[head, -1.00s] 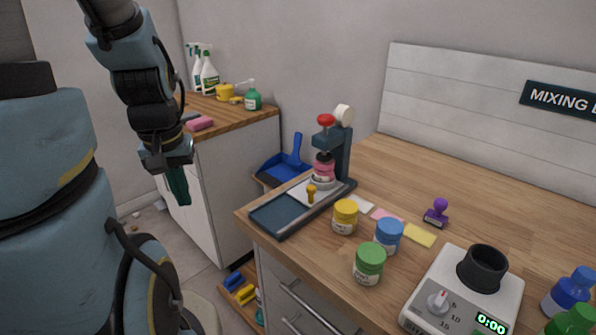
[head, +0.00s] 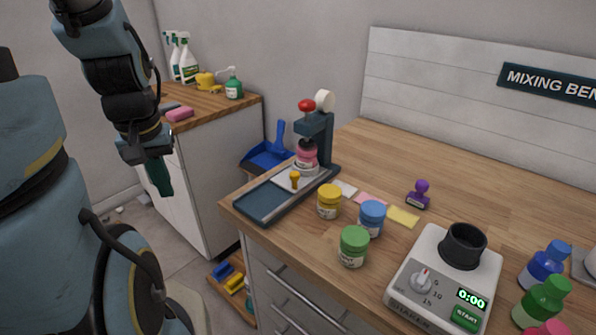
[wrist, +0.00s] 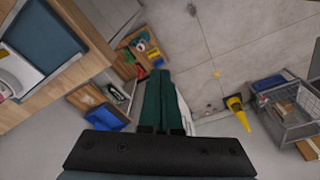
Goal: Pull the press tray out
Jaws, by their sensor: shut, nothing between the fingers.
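The press (head: 318,135) stands at the left corner of the wooden bench, with a red cap at its top. Its light tray (head: 284,184) has a yellow knob (head: 295,178) and sits at the back of a dark base (head: 262,204), whose front part is bare. A pink jar (head: 307,155) stands under the press head. The tray (wrist: 15,72) and dark base (wrist: 45,38) also show at the upper left of the wrist view. My gripper (head: 163,185) has green fingers pointing down, shut and empty, left of the bench and apart from the tray. The fingers (wrist: 161,90) show together in the wrist view.
Yellow (head: 329,202), blue (head: 371,218) and green (head: 353,247) jars stand right of the base. A white shaker (head: 445,275) is farther right. A side counter (head: 215,105) with bottles stands behind my gripper. Open floor lies below the fingers in the wrist view.

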